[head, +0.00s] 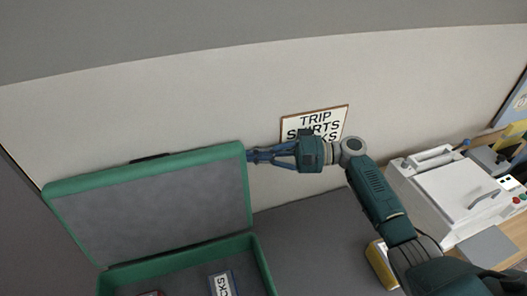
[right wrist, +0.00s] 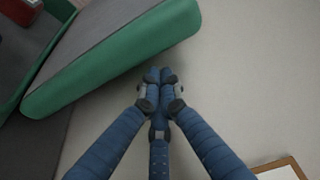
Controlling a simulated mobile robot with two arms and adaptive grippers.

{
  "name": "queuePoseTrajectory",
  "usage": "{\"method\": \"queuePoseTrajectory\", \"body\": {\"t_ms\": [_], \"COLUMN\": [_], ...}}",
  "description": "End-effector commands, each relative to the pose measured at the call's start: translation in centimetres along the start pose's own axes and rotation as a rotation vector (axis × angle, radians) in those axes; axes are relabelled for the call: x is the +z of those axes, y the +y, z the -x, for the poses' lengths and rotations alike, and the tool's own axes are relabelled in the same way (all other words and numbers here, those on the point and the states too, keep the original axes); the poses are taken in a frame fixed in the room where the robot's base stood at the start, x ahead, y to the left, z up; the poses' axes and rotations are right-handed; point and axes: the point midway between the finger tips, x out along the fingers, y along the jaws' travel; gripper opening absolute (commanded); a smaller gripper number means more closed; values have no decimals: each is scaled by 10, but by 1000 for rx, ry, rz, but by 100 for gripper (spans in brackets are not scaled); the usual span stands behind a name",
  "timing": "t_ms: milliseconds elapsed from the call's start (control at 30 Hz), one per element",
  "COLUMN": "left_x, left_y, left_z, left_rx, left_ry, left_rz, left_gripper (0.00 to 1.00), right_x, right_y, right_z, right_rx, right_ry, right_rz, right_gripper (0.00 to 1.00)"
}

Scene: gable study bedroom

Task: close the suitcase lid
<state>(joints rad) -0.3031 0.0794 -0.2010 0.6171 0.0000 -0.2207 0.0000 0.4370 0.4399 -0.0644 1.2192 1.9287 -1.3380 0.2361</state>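The suitcase lid (head: 160,208) stands open, leaning back toward the wall, with a green rim and grey lining. The suitcase base (head: 184,259) lies below it, cut off by the bottom of the head view. My right gripper (head: 252,156) is at the lid's upper right corner, coming from the right. In the right wrist view its blue fingers (right wrist: 160,76) are drawn together with nothing visible between them. Their tips are at the lid's green edge (right wrist: 120,62); I cannot tell whether they touch it. My left gripper is not in view.
A packet lettered "CKS" (head: 222,285) lies in the base. A wall sign (head: 318,119) hangs behind my right gripper. A yellow object (head: 380,264) and a white machine (head: 455,190) stand to the right. The grey surface (head: 310,235) right of the suitcase has bare room.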

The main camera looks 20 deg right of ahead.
Motion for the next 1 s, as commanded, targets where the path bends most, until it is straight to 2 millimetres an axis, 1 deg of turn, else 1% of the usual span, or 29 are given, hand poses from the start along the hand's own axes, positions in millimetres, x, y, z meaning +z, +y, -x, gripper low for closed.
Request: {"method": "queuePoseTrajectory", "body": {"t_ms": [100,467,867,1000], "left_x": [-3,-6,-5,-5], "left_y": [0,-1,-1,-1], "left_z": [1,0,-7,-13], "left_rx": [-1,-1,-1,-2], "left_ry": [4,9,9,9], "left_rz": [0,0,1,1], "left_gripper": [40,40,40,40], "right_x": [0,2,20,31], "right_y": [0,1,-2,-2], "right_z": [-3,-2,4,7], "right_rx": [0,-1,-27,-43], "right_ry": [0,-1,-3,-4], "right_rz": [0,5,78,125], "right_gripper": [0,0,0,0]}}
